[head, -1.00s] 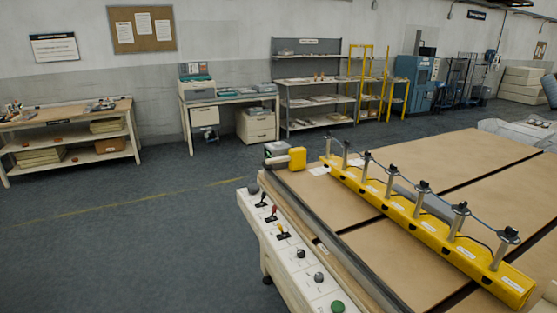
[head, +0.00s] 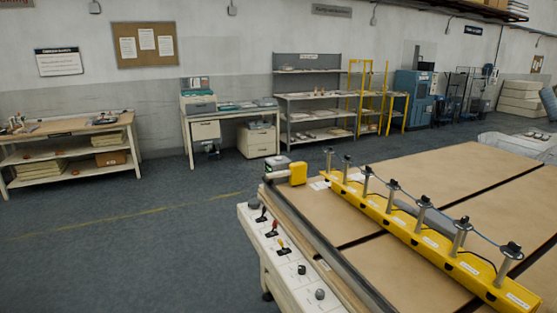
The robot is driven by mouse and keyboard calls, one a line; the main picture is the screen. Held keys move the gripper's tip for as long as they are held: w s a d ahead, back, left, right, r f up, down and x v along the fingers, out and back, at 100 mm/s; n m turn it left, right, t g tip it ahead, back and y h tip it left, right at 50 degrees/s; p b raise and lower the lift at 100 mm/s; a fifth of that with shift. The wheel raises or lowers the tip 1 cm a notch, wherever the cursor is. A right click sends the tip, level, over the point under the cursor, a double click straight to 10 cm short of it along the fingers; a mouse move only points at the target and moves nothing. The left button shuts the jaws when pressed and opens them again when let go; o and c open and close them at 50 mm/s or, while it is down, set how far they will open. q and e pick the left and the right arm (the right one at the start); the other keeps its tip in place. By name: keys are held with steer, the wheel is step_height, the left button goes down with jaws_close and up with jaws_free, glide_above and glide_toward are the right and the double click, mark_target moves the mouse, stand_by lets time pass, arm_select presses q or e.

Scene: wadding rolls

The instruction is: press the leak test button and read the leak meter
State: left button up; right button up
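A white control panel (head: 284,262) runs along the near left edge of the large brown-topped table (head: 445,173). It carries small levers, among them a red one (head: 272,229) and a yellow one (head: 283,247), and dark round knobs (head: 320,294). A small grey-green device (head: 277,167) and a yellow one (head: 297,173) sit at the table's far left corner; their markings are too small to read. I cannot tell which control is the leak test button or which device is the leak meter. Neither of my grippers is in view.
A yellow bar (head: 430,237) with several upright posts and a cable lies across the table. A workbench (head: 68,137), a desk (head: 228,114), grey shelves (head: 312,97) and a blue machine (head: 414,96) stand along the wall. The floor (head: 130,250) to the left is clear.

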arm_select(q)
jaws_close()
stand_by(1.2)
